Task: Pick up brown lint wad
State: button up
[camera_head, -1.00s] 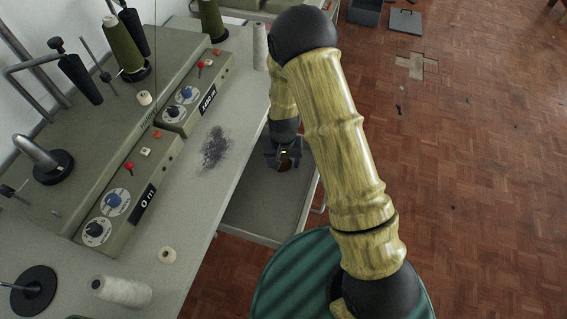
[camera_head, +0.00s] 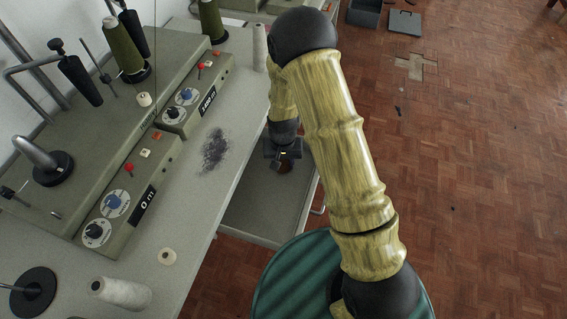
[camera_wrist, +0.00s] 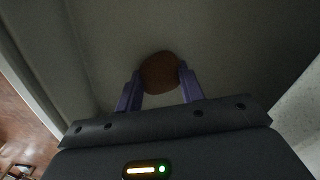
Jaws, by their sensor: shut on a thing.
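The brown lint wad (camera_wrist: 160,73) is a small rounded brown lump, held between the two purple fingers of my gripper (camera_wrist: 159,78) in the wrist view. The gripper is shut on it. In the head view my gripper (camera_head: 285,160) is over the open grey drawer (camera_head: 262,205) below the table edge, and the wad (camera_head: 285,168) shows as a dark brown spot, partly hidden under the gripper. I cannot tell whether the wad touches the drawer floor.
The grey worktable (camera_head: 190,215) lies left of the drawer, with a patch of dark lint (camera_head: 214,150) on it. A green round surface (camera_head: 300,285) is near the bottom. Parquet floor is at right.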

aim_at(283, 163)
notch_tip(283, 163, up, 10)
dwell(0.5)
jog(key=shift+d, duration=0.1)
dwell(0.4)
